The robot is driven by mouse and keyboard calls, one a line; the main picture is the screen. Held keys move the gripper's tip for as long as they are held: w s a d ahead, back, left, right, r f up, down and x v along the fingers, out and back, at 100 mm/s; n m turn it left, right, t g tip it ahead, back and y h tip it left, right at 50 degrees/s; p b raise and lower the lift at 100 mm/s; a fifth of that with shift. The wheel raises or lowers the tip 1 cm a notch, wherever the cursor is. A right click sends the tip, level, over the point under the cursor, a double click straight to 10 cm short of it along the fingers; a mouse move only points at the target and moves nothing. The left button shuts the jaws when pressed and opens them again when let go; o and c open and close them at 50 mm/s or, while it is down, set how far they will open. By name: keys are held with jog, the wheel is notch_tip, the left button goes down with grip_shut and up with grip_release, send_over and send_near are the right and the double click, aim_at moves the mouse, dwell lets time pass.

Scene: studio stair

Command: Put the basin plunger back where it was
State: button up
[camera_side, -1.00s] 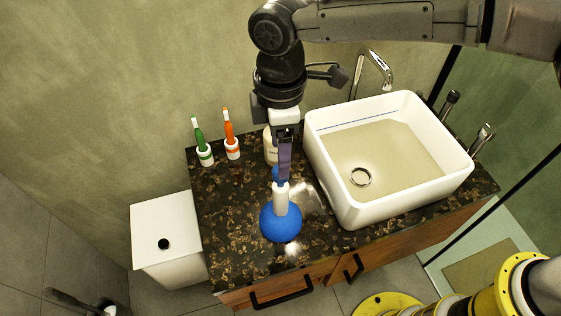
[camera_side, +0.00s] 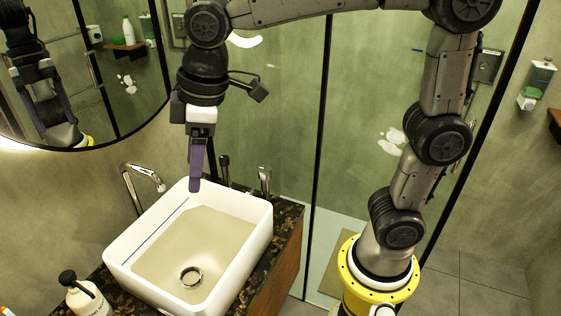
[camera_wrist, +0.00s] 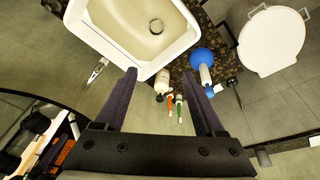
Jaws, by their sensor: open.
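The basin plunger (camera_wrist: 201,57), a blue bulb with a white handle, stands on the dark speckled counter (camera_wrist: 228,68) right of the basin in the wrist view. It is out of the side view. My gripper (camera_side: 195,186) hangs above the back rim of the white basin (camera_side: 118,257) in the side view, fingers pointing down. In the wrist view my gripper (camera_wrist: 160,72) has its two fingers wide apart with nothing held between them. The plunger lies outside them, beyond the right fingertip.
A soap bottle (camera_side: 88,297) stands left of the basin. Orange (camera_wrist: 169,106) and green (camera_wrist: 179,104) toothbrushes stand near it. A chrome faucet (camera_side: 143,178) rises behind the basin. A round mirror (camera_side: 85,70) and glass panels (camera_side: 290,110) border the space. A white toilet (camera_wrist: 271,40) is beyond the counter.

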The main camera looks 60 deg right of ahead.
jog(key=s+d+f+m+t, duration=0.1)
jog(key=s+d+f+m, duration=0.1)
jog(key=s+d+m, duration=0.2)
jog(key=s+d+f+m+t+h, duration=0.1)
jog(key=s+d+m, duration=0.3)
jog(key=s+d, duration=0.5)
jog(key=s+f+t, duration=0.1)
jog(key=s, duration=0.1)
jog(key=shift+s+d+f, duration=0.25)
jog(key=shift+s, duration=0.15)
